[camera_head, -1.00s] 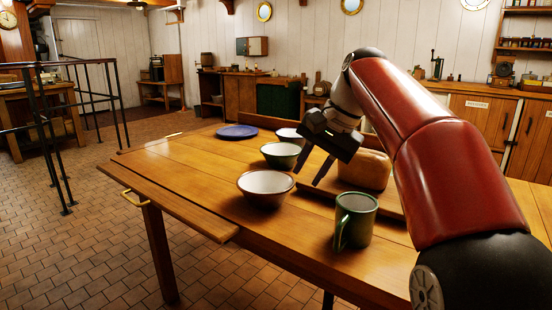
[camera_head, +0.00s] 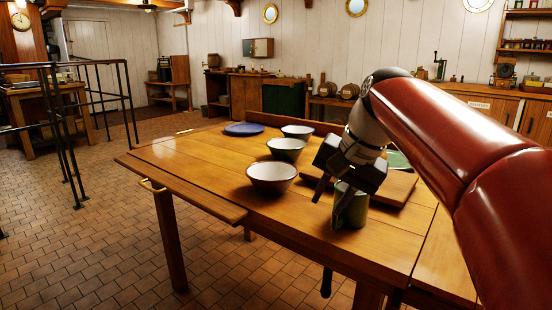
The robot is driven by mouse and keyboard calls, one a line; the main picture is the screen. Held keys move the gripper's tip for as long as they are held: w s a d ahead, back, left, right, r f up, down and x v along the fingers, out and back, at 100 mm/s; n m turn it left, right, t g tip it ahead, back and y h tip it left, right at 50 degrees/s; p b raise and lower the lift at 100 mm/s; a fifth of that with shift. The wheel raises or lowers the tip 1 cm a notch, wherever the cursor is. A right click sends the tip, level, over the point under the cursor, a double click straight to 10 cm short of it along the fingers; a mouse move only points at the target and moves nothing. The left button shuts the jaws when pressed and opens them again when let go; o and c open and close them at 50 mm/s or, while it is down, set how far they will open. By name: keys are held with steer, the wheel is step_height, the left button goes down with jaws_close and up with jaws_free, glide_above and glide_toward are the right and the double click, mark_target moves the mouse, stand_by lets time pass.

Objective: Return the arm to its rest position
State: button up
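My red and black arm reaches in from the right edge. My gripper (camera_head: 335,200) hangs over the table, its two dark fingers pointing down and apart. No object shows held between them. One finger overlaps the green mug (camera_head: 352,217) in the picture; I cannot tell whether they touch. The mug stands upright on the wooden table (camera_head: 215,180). No loaf of bread shows now; the gripper and arm cover part of the cutting board (camera_head: 400,188).
Left of my gripper stand a white bowl (camera_head: 271,178), a second bowl (camera_head: 286,149) and a third bowl (camera_head: 297,131). A blue plate (camera_head: 243,129) lies farther back. A black railing (camera_head: 65,130) stands at left. Tiled floor (camera_head: 100,220) is open between railing and table.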

steer(key=s+d+f+n+t+h, duration=0.1)
steer(key=s+d+f+n, duration=0.1)
steer(key=s+f, duration=0.7)
steer(key=s+d+f+n+t+h, duration=0.1)
steer(key=s+d+f+n+h, duration=0.1)
steer(key=s+f, duration=0.7)
steer(key=shift+s+d+f+n, duration=0.3)
steer(key=shift+s+d, duration=0.1)
steer(key=shift+d, duration=0.35)
